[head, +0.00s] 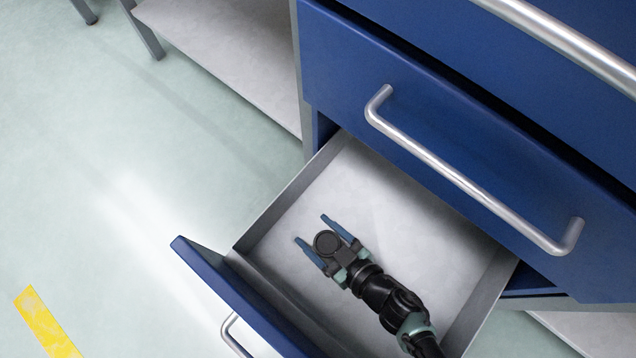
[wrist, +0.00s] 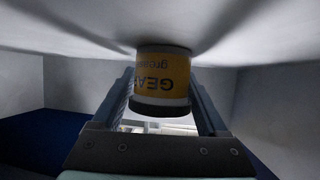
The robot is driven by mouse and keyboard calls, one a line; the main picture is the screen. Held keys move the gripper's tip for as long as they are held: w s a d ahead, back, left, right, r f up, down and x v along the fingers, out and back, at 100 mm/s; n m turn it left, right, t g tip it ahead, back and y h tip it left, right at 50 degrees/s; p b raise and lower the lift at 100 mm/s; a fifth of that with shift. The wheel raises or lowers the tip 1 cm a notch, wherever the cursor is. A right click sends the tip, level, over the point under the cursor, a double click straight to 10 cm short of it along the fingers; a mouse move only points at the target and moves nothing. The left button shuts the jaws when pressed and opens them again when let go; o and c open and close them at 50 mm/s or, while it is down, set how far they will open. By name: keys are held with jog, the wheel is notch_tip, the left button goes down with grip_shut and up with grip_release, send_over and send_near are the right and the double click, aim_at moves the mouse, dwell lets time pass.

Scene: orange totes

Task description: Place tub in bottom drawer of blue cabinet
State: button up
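The tub (head: 327,242) shows from above as a small dark round lid in the head view, inside the open bottom drawer. In the wrist view the tub (wrist: 161,75) has a yellow-orange label with upside-down lettering, and its base is close to or on the drawer floor; which one I cannot tell. My gripper (head: 313,229) reaches down into the drawer with one blue-grey finger along each side of the tub, seemingly against it. The bottom drawer (head: 385,190) of the blue cabinet (head: 345,60) is pulled out, with a pale bare floor and grey side walls.
The closed drawer above, with its metal handle (head: 470,185), overhangs the back of the open drawer. The blue drawer front (head: 235,295) stands at the lower left. Free drawer floor lies around the tub. A grey shelf unit (head: 230,55) stands behind; a yellow strip (head: 45,322) marks the floor.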

jog(key=shift+o, duration=1.4)
jog(key=shift+r, duration=0.25)
jog(key=p+v, duration=0.5)
jog(key=v, duration=0.7)
jog(key=shift+f+p, duration=0.1)
jog(key=shift+p, duration=0.2)
